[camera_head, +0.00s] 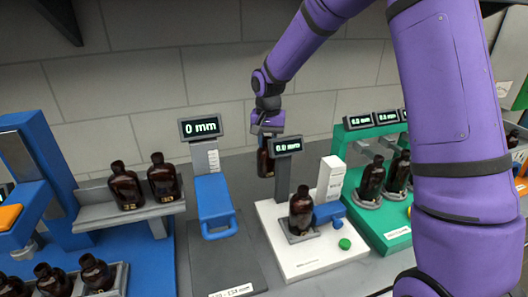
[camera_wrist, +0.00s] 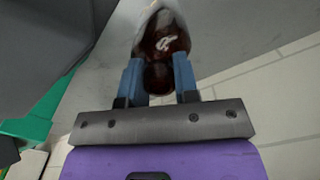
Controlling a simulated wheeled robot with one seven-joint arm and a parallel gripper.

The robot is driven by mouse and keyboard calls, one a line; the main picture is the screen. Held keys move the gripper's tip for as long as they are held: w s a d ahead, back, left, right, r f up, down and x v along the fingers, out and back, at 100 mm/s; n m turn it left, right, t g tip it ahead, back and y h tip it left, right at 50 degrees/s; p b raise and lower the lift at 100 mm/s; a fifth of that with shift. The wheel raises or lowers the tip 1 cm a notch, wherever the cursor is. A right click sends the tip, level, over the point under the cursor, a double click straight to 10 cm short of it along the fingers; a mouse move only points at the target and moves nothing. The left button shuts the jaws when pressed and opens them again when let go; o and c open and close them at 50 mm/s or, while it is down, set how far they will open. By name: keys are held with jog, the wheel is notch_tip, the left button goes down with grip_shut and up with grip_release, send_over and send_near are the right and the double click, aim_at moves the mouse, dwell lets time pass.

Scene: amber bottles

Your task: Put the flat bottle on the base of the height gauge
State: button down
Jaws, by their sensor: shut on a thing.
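My gripper (camera_head: 267,133) is shut on an amber bottle (camera_head: 265,163), which hangs upright behind the small 0.0 mm display, partly hidden by it. In the wrist view the bottle (camera_wrist: 162,38) sits between the two blue fingers (camera_wrist: 158,78). I cannot tell from its outline whether it is flat. The height gauge has a display reading 0 mm (camera_head: 201,127), a blue sliding jaw (camera_head: 214,197) and a dark grey base (camera_head: 222,262). The base shows no bottle on it. My gripper is to the right of and behind the gauge.
A white gauge stand (camera_head: 300,257) right of the height gauge bears a bottle (camera_head: 301,209). A green stand (camera_head: 392,236) with several bottles is further right. Two bottles stand on a grey shelf (camera_head: 95,217) at left, and several more in a tray below.

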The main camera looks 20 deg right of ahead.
jog(key=w+d+f+n, duration=0.2)
jog(key=w+d, duration=0.3)
jog(key=d, duration=0.1)
jog(key=m, duration=0.2)
send_near(267, 165)
jog(key=shift+w+d+f, duration=0.25)
jog(key=shift+w+f, duration=0.15)
jog(key=shift+w, duration=0.2)
jog(key=shift+w+d+f, duration=0.25)
jog(key=shift+w+f, duration=0.1)
jog(key=shift+w, duration=0.25)
jog(key=shift+f, duration=4.95)
jog(key=c, duration=0.9)
grip_release()
jog(key=shift+f, duration=0.15)
jog(key=shift+o, duration=0.2)
